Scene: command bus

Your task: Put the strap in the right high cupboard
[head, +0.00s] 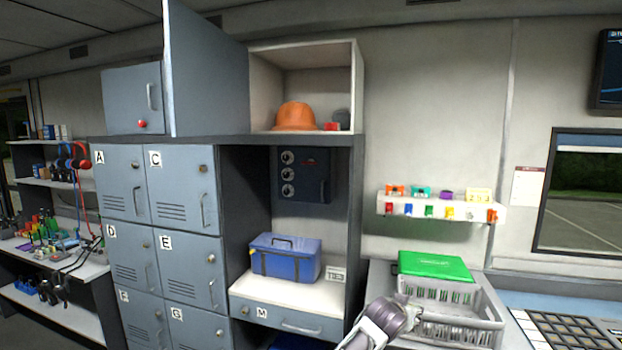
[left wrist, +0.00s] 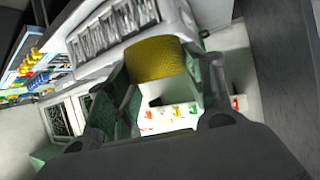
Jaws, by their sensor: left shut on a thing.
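The strap, which looks like a yellow band or roll (left wrist: 157,62), is held between the fingers of my left gripper (left wrist: 166,68) in the left wrist view. The strap does not show clearly in the head view. Part of my arm shows at the bottom of the head view, in front of the grey basket, and its fingertips cannot be made out. The right high cupboard (head: 357,88) is open, with its grey door (head: 207,75) swung out to the left. An orange helmet (head: 296,117), a small red thing (head: 332,126) and a dark round thing (head: 342,116) are inside. My right gripper is not in view.
The left high cupboard (head: 128,100) is shut. Lettered lockers (head: 180,205) stand below. A blue case (head: 285,258) sits on the shelf beneath the open cupboard. A grey basket (head: 480,300) and a green box (head: 435,265) are on the counter at right. The open door juts outward.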

